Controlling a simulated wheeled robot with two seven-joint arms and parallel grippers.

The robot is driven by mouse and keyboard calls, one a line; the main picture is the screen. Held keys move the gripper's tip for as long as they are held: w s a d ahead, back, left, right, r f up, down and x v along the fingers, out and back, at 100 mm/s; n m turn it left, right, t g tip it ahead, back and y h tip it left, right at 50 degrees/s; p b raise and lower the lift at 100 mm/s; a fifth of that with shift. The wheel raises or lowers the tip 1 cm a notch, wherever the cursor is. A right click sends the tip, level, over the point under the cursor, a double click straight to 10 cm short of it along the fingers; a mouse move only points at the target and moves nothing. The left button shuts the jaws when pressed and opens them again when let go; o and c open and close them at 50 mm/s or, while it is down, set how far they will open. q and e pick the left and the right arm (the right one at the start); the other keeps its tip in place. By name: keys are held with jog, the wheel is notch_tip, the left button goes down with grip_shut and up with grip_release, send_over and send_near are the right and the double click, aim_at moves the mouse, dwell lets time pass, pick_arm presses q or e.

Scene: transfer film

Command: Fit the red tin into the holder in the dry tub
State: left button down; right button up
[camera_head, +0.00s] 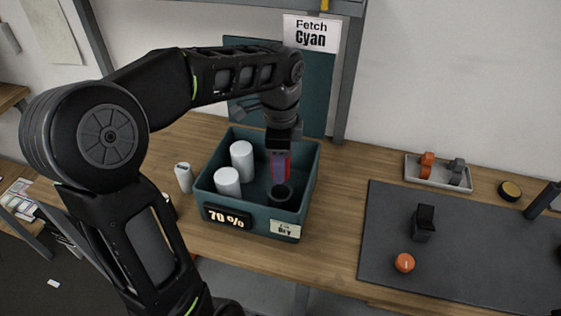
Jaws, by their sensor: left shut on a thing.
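The dry tub (201,183) is a dark teal open box on the wooden table, with a "70 %" display and a "Dry" label on its front. A dark round holder (280,194) stands inside it at the front right. My left gripper (280,160) points down over the right part of the tub and is shut on the red tin (279,167). The tin is partly hidden between the fingers, just behind and above the holder in the picture. I cannot tell whether it touches the holder. My right gripper is not in view.
White cylinders (242,160) stand in the tub's left part, and another white container (184,177) stands outside it. A dark mat (460,265) on the right bears a black stand (424,222) and an orange round thing (404,262). A tray (410,171) lies behind.

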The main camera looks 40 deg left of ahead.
pick_arm(q)
jog(key=shift+f+b, duration=1.6)
jog(key=shift+f, duration=0.85)
jog(key=shift+f, duration=0.15)
jog(key=shift+f+b, duration=0.6)
jog(key=shift+f, duration=0.15)
